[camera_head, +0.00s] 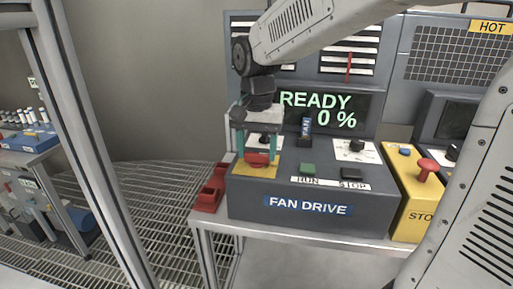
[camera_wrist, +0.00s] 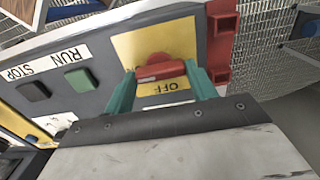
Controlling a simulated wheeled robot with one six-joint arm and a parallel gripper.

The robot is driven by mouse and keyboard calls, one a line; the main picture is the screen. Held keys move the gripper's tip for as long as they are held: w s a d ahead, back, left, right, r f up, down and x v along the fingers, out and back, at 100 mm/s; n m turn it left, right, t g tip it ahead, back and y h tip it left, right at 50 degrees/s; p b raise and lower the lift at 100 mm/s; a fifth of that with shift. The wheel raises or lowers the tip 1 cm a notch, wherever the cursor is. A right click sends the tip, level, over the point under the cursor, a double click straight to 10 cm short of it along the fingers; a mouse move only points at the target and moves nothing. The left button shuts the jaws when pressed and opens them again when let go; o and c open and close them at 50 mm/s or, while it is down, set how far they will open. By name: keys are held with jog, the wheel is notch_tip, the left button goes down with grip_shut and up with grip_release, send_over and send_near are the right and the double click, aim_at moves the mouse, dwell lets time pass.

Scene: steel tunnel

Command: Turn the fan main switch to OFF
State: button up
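The fan main switch is a red rotary handle (camera_head: 256,160) on a yellow plate (camera_head: 268,172) at the left of the grey FAN DRIVE console (camera_head: 300,185). My gripper (camera_head: 256,152) points down over the switch. In the wrist view its two green fingers (camera_wrist: 160,90) stand apart at either side of the handle. Gaps seem to show between fingers and handle; contact is not clear.
Green RUN (camera_head: 307,169) and dark STOP (camera_head: 351,174) buttons sit right of the switch. A display (camera_head: 320,110) behind reads READY 0 %. A yellow box with a red mushroom button (camera_head: 428,166) stands further right. A red bracket (camera_head: 208,190) is at the console's left.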

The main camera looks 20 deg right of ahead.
jog(key=shift+n, duration=0.3)
jog(key=n, duration=0.8)
jog(key=shift+w+n, duration=0.1)
jog(key=shift+n, duration=0.3)
jog(key=n, duration=0.4)
jog(key=shift+r+n, duration=0.1)
jog(key=shift+n, duration=2.1)
jog(key=o, duration=1)
